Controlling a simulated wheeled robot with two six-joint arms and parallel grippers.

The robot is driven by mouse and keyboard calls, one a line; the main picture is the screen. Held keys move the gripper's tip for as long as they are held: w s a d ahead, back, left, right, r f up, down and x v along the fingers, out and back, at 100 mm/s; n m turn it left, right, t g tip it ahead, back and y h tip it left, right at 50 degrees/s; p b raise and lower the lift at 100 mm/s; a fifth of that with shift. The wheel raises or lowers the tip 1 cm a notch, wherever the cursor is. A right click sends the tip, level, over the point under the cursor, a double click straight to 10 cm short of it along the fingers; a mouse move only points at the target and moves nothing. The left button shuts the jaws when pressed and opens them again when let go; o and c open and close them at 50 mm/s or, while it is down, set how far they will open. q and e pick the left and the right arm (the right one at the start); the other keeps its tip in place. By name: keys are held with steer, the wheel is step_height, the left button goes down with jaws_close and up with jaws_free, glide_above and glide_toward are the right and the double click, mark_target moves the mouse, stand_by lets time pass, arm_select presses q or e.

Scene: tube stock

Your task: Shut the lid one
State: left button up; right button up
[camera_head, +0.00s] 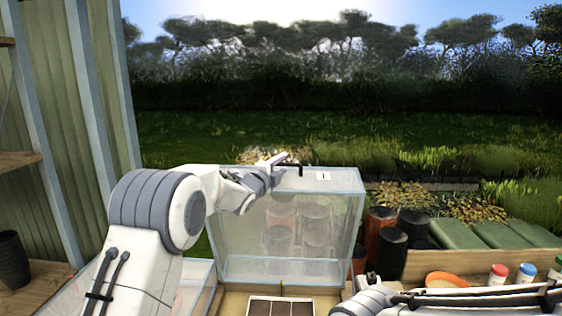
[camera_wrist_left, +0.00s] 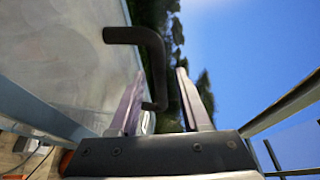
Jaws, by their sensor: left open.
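The lid one (camera_head: 330,230) is a clear panel box with pale blue edges, standing raised and open behind the tray. A small label reading 1 (camera_head: 323,175) is near its top edge. A black bent handle (camera_head: 297,168) sits on that edge; it shows large in the left wrist view (camera_wrist_left: 150,45). My left gripper (camera_head: 281,168) is open at the top edge, just left of the handle. In the left wrist view the handle's lower end lies between the two fingers (camera_wrist_left: 160,105); contact cannot be told. My right arm shows at the lower right, its fingers unclear.
A dark-celled tray (camera_head: 280,306) lies below the lid. Dark and rust pots (camera_head: 391,246) stand right of it. Bottles with red, blue and green caps (camera_head: 526,273) and an orange bowl (camera_head: 446,280) are at the right. A dark pot (camera_head: 12,260) stands on the left shelf.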

arm_select(q)
jaws_close()
stand_by(1.4)
